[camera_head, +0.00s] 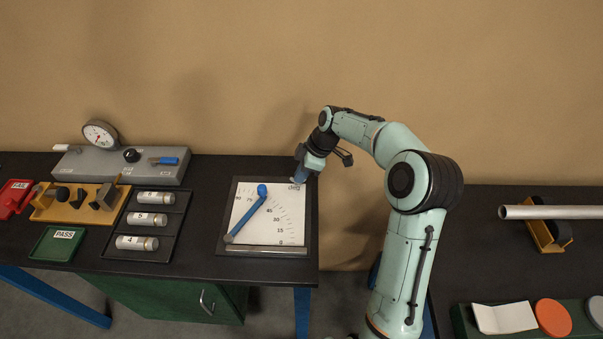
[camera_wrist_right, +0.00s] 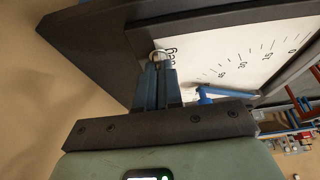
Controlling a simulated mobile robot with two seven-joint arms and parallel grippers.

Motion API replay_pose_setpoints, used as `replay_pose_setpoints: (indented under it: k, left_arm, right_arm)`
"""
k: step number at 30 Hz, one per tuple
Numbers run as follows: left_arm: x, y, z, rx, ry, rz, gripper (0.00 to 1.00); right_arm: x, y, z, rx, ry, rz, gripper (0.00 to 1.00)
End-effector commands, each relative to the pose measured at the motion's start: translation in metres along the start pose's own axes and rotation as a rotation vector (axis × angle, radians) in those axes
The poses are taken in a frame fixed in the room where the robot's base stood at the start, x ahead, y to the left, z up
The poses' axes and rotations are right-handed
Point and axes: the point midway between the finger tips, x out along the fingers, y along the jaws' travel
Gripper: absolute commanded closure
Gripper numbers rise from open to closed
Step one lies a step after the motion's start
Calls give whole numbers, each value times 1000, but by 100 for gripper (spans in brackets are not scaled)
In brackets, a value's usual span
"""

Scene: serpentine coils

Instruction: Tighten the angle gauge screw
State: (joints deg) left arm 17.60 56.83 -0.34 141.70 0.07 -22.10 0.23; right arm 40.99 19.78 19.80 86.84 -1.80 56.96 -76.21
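The angle gauge (camera_head: 311,215) is a dark-framed board with a white printed scale, lying on the left bench. Its blue arm (camera_head: 247,213) slants from the top middle down to the lower left. My right gripper (camera_head: 298,179) is at the gauge's upper right corner, pointing down. In the right wrist view its blue fingers (camera_wrist_right: 159,70) are close together around a small round silver screw head (camera_wrist_right: 158,54) at the edge of the white scale. The fingers hide the rest of the screw. My left gripper is not in view.
Left of the gauge are a black tray (camera_head: 170,231) of numbered cylinders, a yellow fixture (camera_head: 56,213), a red FAIL bin (camera_head: 15,199), a green PASS bin (camera_head: 58,244) and a grey dial unit (camera_head: 128,167). A gap separates the right bench (camera_head: 480,250), with a metal pipe (camera_head: 555,212).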

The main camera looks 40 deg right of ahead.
Motion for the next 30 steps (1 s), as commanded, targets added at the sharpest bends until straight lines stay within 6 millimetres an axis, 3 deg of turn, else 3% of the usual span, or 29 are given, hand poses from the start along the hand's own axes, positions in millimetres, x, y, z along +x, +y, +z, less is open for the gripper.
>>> replay_pose_setpoints:
  k: [14, 30]
  left_arm:
    - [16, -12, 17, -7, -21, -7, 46]
    - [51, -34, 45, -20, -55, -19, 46]
  right_arm:
    - [5, -4, 1, 115, 0, 44, 100]
    - [5, -8, -2, 559, 0, 229, 100]
